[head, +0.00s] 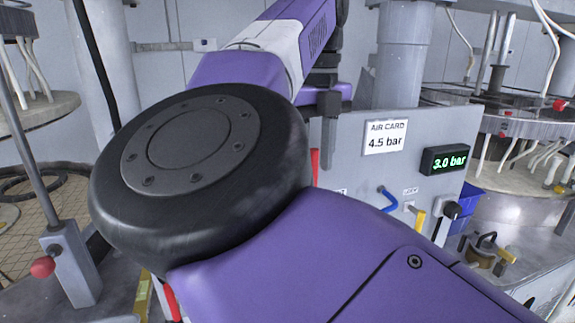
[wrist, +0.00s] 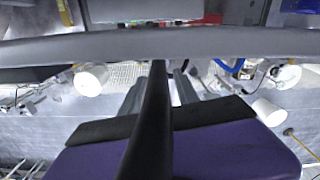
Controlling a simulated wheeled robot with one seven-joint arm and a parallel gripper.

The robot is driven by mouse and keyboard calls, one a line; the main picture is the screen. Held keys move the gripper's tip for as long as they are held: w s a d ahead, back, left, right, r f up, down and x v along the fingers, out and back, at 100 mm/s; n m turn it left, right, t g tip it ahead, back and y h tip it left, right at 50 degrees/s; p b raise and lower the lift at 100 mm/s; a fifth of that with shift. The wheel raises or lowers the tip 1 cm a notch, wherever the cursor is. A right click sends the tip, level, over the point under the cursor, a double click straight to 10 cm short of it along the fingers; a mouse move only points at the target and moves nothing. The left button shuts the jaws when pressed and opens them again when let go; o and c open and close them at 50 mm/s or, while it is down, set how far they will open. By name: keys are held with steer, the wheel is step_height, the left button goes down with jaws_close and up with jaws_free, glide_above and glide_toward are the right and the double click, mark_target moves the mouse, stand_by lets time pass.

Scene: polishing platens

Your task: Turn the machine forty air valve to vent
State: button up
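A grey panel (head: 350,172) carries a row of air valve handles in the head view. A blue bent handle (head: 388,199) and a yellow handle (head: 419,221) show on its face. A red strip (head: 315,166) is partly behind my arm. The small labels are too small to read, so I cannot tell which valve is machine forty's. My gripper (head: 329,148) points down in front of the panel's upper left part, apart from the handles. In the wrist view its grey fingers (wrist: 158,88) appear apart, with a dark bar across the middle. The blue handle also shows there (wrist: 232,66).
A card (head: 386,137) reads "AIR CARD 4.5 bar" and a display (head: 445,159) reads 3.0 bar. A black knob (head: 452,210) is at the panel's right. Round platens (head: 500,118) stand at the right. A red-knobbed lever (head: 44,266) is at lower left. My arm hides the centre.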

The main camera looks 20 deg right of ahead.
steer(key=shift+f, duration=1.05)
jaws_close()
stand_by(0.7)
